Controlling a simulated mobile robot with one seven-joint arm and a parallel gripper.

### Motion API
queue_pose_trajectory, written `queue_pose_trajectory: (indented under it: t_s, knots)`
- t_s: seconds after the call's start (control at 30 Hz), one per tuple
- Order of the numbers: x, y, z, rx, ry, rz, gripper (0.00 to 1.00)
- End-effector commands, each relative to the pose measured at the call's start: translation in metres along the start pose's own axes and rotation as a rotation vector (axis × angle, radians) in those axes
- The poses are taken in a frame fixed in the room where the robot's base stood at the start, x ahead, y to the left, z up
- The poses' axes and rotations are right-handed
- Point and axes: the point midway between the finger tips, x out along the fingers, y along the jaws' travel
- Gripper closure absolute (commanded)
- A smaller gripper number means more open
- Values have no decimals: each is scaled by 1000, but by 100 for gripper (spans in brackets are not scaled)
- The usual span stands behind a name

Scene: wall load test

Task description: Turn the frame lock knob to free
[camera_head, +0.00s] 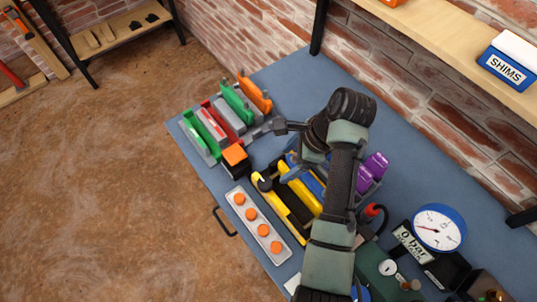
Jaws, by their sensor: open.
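My gripper (264,131) is open and reaches left over the bench, at the right end of the red and green clamp-like pieces. A black and yellow frame (292,212) lies on the bench below my arm, partly covered by it. A dark round part with a yellow mark (263,182) sits at its upper left end; it may be the frame lock knob, but its label and setting are too small to read. My gripper is apart from it, farther up in the picture. The jaws show small, and I see nothing between them.
Red and green holders (216,124) and an orange-topped black block (235,157) stand near my gripper. A grey strip with orange discs (258,224) lies along the front edge. A gauge (439,228) and a "0 bar" display (412,243) stand right. The blue bench (290,80) is clear behind.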

Motion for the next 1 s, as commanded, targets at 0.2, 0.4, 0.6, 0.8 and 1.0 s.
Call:
queue_pose_trajectory:
  t_s: [0.2, 0.4, 0.6, 0.8, 1.0]
  knots:
    - [-3, 10, 2, 46, -12, 46, 19]
    - [26, 12, 2, 45, -11, 48, 19]
    - [69, 13, 2, 44, -11, 48, 19]
    - [104, 14, 3, 42, -10, 44, 19]
    - [120, 14, 3, 41, -10, 42, 19]
